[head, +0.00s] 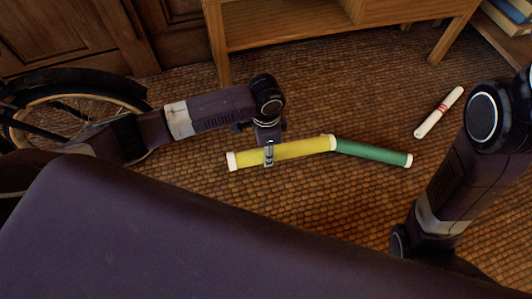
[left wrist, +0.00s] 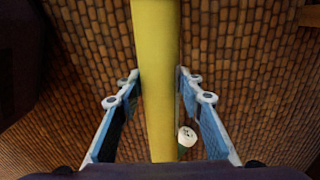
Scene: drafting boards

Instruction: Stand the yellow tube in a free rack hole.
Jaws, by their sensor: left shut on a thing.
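The yellow tube (head: 300,149) has white end caps and is roughly level in the head view. My left gripper (head: 269,154) is shut on it, left of its middle. In the left wrist view the tube (left wrist: 155,80) runs lengthwise between the two fingers (left wrist: 158,85). I cannot tell whether the tube touches the floor or hangs a little above it. My right arm shows at the right of the head view, but its gripper is out of view. No rack shows in either view.
A green tube (head: 372,153) lies by the yellow tube's right end. A white tube with red marks (head: 439,112) lies farther right on the woven floor. A wooden furniture piece (head: 290,27) stands behind, a bicycle wheel (head: 75,110) at left, and books (head: 510,18) at top right.

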